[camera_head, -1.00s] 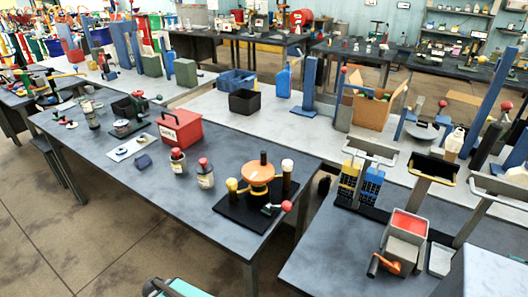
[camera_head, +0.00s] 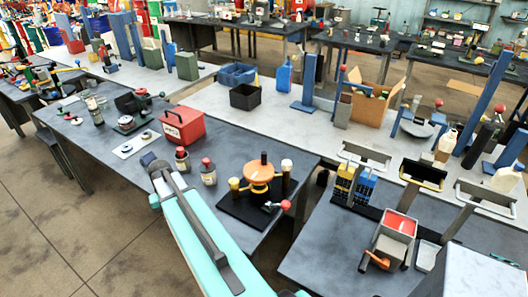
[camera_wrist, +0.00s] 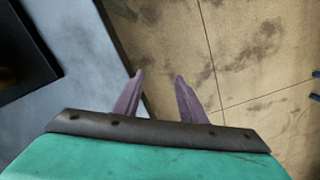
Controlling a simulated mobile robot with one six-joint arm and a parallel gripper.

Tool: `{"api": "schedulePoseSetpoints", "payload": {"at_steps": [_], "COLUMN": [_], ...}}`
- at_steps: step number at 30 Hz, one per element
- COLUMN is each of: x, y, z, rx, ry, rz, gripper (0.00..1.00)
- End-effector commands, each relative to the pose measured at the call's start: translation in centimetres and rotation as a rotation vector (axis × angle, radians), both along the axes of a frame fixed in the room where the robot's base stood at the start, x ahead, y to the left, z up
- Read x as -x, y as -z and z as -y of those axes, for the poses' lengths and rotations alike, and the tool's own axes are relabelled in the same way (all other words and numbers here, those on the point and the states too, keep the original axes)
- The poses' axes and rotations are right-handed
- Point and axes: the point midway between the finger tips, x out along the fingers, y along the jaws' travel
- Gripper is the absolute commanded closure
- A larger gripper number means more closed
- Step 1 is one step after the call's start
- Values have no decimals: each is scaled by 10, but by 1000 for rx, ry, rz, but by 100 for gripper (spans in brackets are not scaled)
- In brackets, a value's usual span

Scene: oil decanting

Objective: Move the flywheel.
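An orange wheel-like disc (camera_head: 259,172) on a black base (camera_head: 240,211) is the likeliest flywheel; I cannot be sure. It sits near the right end of the front grey table, with a dark knob on top and yellow and white knobs around it. My gripper (camera_wrist: 159,75) is open and empty in the wrist view, its two purple fingers apart over the table's edge and the floor. A corner of a black slab (camera_wrist: 25,50), perhaps that base, shows at the left there. In the head view my teal arm reaches up in front of the table; the fingers cannot be made out.
Two bottles with red caps (camera_head: 208,172) stand left of the disc. A red box (camera_head: 182,127) and a white plate (camera_head: 136,144) are farther left on the grey table (camera_head: 85,160). A red-topped grey machine (camera_head: 397,236) stands on the right table. Floor is open in front.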

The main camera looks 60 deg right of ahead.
Motion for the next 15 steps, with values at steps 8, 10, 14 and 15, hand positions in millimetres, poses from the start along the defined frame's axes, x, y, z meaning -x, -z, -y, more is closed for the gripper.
{"api": "schedulePoseSetpoints", "payload": {"at_steps": [8,10,14,15], "x": [3,9,25,31], "y": [-67,-84,-116,-127], "z": [96,122,170,184], "rx": [14,16,21,23], "ry": [180,231,327,357], "rz": [23,26,29,31], "gripper": [62,62,62,62]}}
